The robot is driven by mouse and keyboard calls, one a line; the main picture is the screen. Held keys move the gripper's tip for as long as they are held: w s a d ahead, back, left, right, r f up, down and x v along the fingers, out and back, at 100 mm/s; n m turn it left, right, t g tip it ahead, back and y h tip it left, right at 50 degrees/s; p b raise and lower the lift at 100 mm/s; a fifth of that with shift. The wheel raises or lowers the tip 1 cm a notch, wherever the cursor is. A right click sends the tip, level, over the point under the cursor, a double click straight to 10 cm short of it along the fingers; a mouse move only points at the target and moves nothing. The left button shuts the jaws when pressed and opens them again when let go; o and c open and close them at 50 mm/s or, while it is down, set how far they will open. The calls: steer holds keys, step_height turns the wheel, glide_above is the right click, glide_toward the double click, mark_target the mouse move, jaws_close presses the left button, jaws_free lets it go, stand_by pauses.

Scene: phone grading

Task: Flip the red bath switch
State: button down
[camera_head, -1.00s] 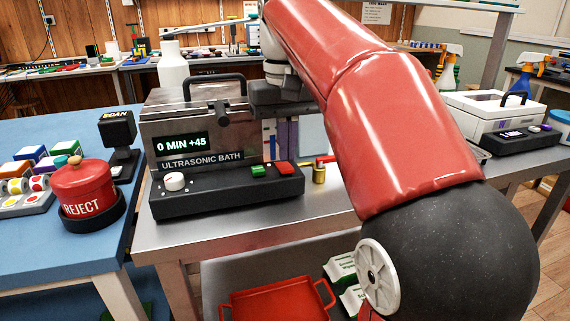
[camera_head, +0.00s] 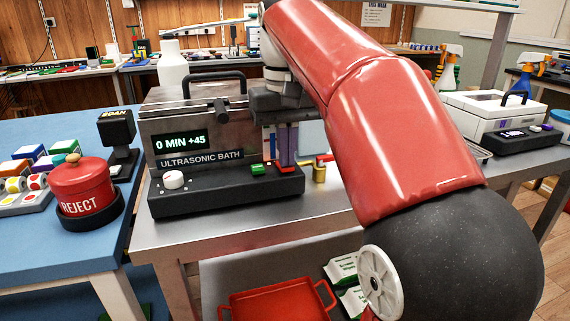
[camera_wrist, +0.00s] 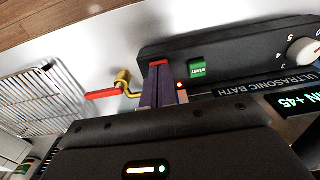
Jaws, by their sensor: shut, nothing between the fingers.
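The ultrasonic bath (camera_head: 200,150) stands on the metal table, its display reading "0 MIN +45". The red switch (camera_head: 296,168) is at the right end of its black front panel, beside a green START switch (camera_head: 257,169). My gripper (camera_head: 287,163) is shut and empty, pointing down with its fingertips at the red switch and hiding part of it. In the wrist view, a red strip of the switch (camera_wrist: 158,63) shows just beyond the fingertips (camera_wrist: 160,72). The green switch (camera_wrist: 197,69) is close beside them. I cannot tell whether the fingertips touch the red switch.
A brass tap with a red handle (camera_head: 322,160) sits just right of the panel. A red REJECT button (camera_head: 83,187) stands on the blue table at left. A red tray (camera_head: 280,303) lies below. The metal tabletop in front of the bath is clear.

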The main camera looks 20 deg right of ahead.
steer(key=shift+f, duration=0.25)
step_height(320, 180, up, 5)
steer(key=p, duration=0.5)
steer(key=shift+r, duration=1)
